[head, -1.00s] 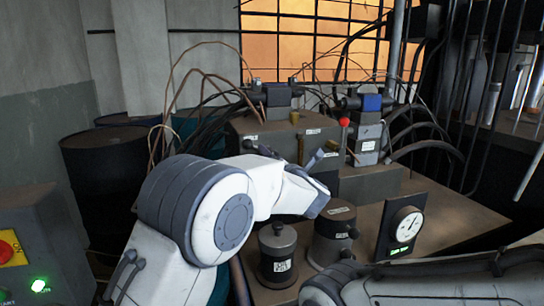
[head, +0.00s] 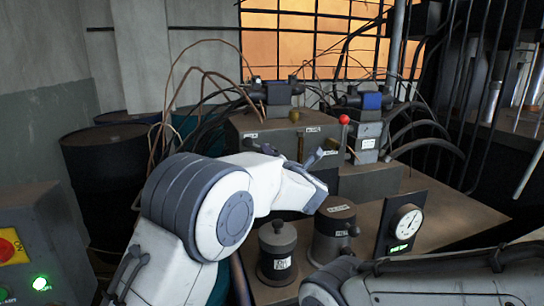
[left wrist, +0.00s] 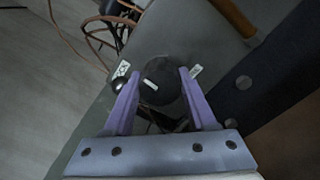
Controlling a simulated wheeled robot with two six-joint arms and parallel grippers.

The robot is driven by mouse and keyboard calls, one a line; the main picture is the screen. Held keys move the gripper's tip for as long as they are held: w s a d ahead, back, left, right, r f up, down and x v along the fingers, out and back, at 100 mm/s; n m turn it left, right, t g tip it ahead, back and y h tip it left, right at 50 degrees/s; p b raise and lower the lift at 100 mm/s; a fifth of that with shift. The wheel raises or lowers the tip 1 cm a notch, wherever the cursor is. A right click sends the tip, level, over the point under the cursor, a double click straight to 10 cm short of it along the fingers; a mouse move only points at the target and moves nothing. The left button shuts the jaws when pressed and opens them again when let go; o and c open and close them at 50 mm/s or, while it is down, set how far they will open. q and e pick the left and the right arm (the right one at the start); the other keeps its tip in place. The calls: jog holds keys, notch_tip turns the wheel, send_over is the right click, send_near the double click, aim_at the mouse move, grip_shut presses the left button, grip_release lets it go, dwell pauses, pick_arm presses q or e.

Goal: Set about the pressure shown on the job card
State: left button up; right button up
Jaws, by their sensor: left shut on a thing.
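In the left wrist view my left gripper (left wrist: 158,74) has its two purple fingers on either side of a dark round knob (left wrist: 165,88) with a short white mark, shut on it. In the head view my white left arm covers the knob, and only small parts of the gripper show beyond the wrist. A round white gauge (head: 405,222) with a green lit readout below it stands on a dark panel at the right; the readout is too small to read. I cannot make out a job card. My right arm is at the bottom right edge, its gripper out of view.
A brown hydraulic bench (head: 455,212) holds two dark cylinders (head: 278,246) near my left arm. Behind are valve blocks with hoses and a red ball lever (head: 344,119). A control box (head: 45,235) stands left, with dark drums (head: 105,170) behind it.

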pick_arm(q)
jog(key=m+p, duration=0.1)
jog(key=m, duration=0.3)
jog(key=shift+m, duration=0.3)
jog(key=shift+f+m+p, duration=0.15)
jog(key=shift+m+p, duration=0.65)
jog(key=shift+m, duration=0.7)
jog(key=o, duration=1.4)
jog(key=shift+s+d, duration=0.1)
jog(key=b+v, duration=0.1)
jog(key=v, duration=0.9)
jog(key=shift+s, duration=0.15)
